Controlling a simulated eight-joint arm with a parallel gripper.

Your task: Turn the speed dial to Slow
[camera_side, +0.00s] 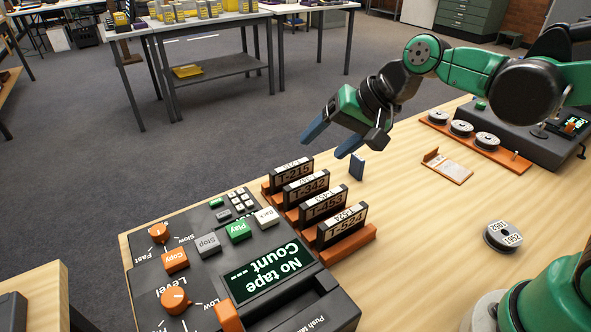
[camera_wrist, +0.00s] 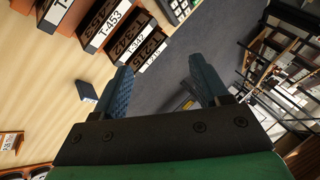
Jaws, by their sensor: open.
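The speed dial (camera_side: 158,232) is a small orange knob at the far left corner of the dark tape console (camera_side: 245,213). The printed words Slow and Fast sit beside it; its exact pointer direction is too small to tell. My gripper (camera_side: 322,146) is open and empty, its blue fingers apart, above and beyond the tape rack, well to the right of the dial. In the wrist view my gripper (camera_wrist: 162,65) shows empty between its fingers. Only a corner of the console (camera_wrist: 178,8) shows there, and the dial is out of that view.
A larger orange Level knob (camera_side: 175,300), a Copy button (camera_side: 175,260) and a screen reading "No tape" (camera_side: 268,283) share the console. Tapes such as T-524 (camera_side: 342,224) stand in an orange rack between gripper and console. A small blue block (camera_side: 357,166) stands near the gripper.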

